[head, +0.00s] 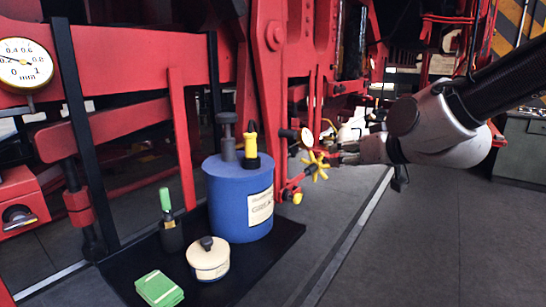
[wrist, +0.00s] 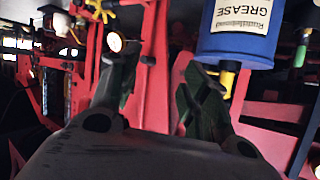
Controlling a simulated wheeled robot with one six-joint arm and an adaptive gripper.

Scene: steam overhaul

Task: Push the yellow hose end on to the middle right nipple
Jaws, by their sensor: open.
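My gripper (head: 338,154) is open and empty, beside the red pipework right of the blue drum. In the wrist view its two dark fingers stand apart, with the gap (wrist: 158,82) clear between them. A yellow star-shaped handwheel (head: 315,166) is just left of the fingertips in the head view. A small yellow fitting (head: 297,198) sits below it on the red pipework. I cannot tell whether this is the yellow hose end. The nipples are too small or hidden to tell apart.
A blue grease drum (head: 238,205) stands on a black mat (head: 262,268), also in the wrist view (wrist: 240,42). A yellow-and-black item (head: 251,147) is on its lid. A cream pot (head: 208,259) and green cloth (head: 159,288) are in front. Floor at right is clear.

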